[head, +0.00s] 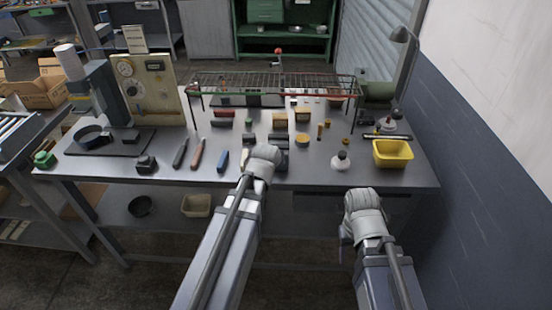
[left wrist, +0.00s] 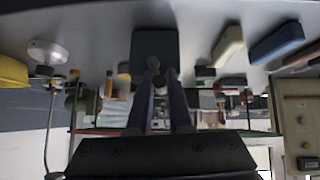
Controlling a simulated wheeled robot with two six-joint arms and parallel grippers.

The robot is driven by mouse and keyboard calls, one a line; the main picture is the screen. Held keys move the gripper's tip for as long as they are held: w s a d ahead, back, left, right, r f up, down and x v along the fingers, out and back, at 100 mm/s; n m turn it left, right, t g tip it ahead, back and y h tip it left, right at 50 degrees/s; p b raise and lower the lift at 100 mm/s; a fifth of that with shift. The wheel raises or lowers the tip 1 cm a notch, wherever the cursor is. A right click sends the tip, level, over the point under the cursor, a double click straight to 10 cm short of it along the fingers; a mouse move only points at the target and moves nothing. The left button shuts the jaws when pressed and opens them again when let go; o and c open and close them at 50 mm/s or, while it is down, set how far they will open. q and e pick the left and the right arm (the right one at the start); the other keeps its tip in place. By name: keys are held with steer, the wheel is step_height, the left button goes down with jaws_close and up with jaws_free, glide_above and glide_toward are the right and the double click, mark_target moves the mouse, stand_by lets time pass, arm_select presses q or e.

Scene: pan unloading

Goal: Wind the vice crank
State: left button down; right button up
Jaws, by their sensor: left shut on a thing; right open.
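In the left wrist view, which is upside down, my left gripper (left wrist: 161,88) is shut with its two dark fingers close together. A small dark knob or handle (left wrist: 152,68), apparently the crank's, is at the fingertips. A dark green block (left wrist: 153,46), possibly part of the vice, sits just beyond on the steel bench. In the head view my left wrist (head: 262,160) is over the bench's front edge and hides the fingertips, and I cannot make out the vice there. My right gripper (head: 362,200) is open in front of the bench, apart from everything; its fingers barely show.
Screwdriver-like tools (head: 197,153) and a blue block (head: 223,161) lie left of my left wrist. A wire rack (head: 275,84) stands behind; a panelled machine (head: 130,90) stands at left.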

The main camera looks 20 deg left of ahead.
arm_select(q)
steer(key=shift+s+a+f+h, duration=0.1)
steer(key=shift+h, duration=0.3)
steer(key=c, duration=0.8)
jaws_free()
steer(key=shift+c, duration=0.2)
steer(key=p+v, duration=0.5)
steer(key=v, duration=0.2)
steer(key=shift+s+r, duration=0.25)
